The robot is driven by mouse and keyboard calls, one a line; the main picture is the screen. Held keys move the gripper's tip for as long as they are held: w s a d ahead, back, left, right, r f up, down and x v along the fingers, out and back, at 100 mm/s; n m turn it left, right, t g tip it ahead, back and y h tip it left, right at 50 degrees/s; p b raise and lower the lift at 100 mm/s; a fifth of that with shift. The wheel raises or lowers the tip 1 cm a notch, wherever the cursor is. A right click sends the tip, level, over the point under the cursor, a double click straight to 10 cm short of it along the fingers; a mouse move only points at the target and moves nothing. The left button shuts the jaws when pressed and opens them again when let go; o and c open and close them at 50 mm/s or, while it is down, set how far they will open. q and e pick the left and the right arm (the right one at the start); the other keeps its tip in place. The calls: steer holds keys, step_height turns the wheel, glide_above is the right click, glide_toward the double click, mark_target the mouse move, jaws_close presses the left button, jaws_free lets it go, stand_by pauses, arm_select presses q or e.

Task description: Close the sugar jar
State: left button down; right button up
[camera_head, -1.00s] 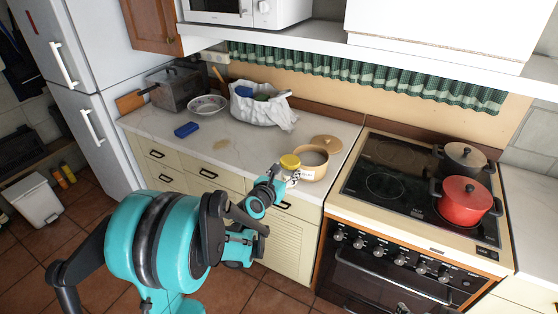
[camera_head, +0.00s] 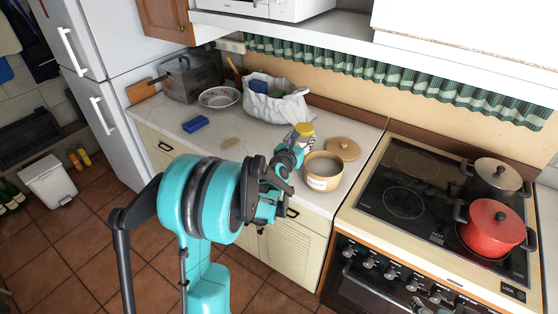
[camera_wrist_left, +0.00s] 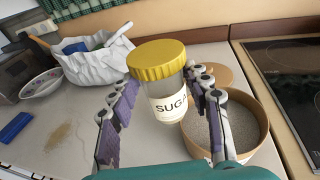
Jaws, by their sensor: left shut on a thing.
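A small clear jar with a yellow lid (camera_wrist_left: 158,60) and a label reading "SUGA…" stands upright between the fingers of my left gripper (camera_wrist_left: 165,84). The gripper is shut on it. The yellow lid sits on the jar's top; whether it is tight I cannot tell. In the head view the jar's yellow lid (camera_head: 305,129) shows just beyond my left gripper (camera_head: 297,145), left of and behind the round tan canister (camera_head: 323,172). The canister is open and holds grey grains. Its wooden lid (camera_head: 344,148) lies on the counter behind it. My right gripper is not in view.
A white bag (camera_head: 275,103), a patterned bowl (camera_head: 219,97), a grey box (camera_head: 188,78) and a blue block (camera_head: 195,123) are on the counter. A brown spill (camera_head: 230,142) lies near its front. The stove carries a red pot (camera_head: 490,228) and a dark pot (camera_head: 492,180).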

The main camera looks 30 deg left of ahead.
arm_select(q)
steer(key=shift+w+a+f, duration=0.2)
steer(key=shift+a+f, duration=0.05)
steer(key=w+a+f+b, duration=0.1)
steer(key=a+f+b, duration=0.2)
steer(key=a+f, duration=0.3)
steer(key=a, duration=0.5)
steer(key=shift+w+f, duration=0.25)
steer(key=shift+f, duration=0.1)
steer(key=shift+f+b, duration=0.95)
steer(key=shift+f, duration=1.05)
steer(key=shift+f, duration=0.1)
steer(key=c, duration=0.7)
jaws_free()
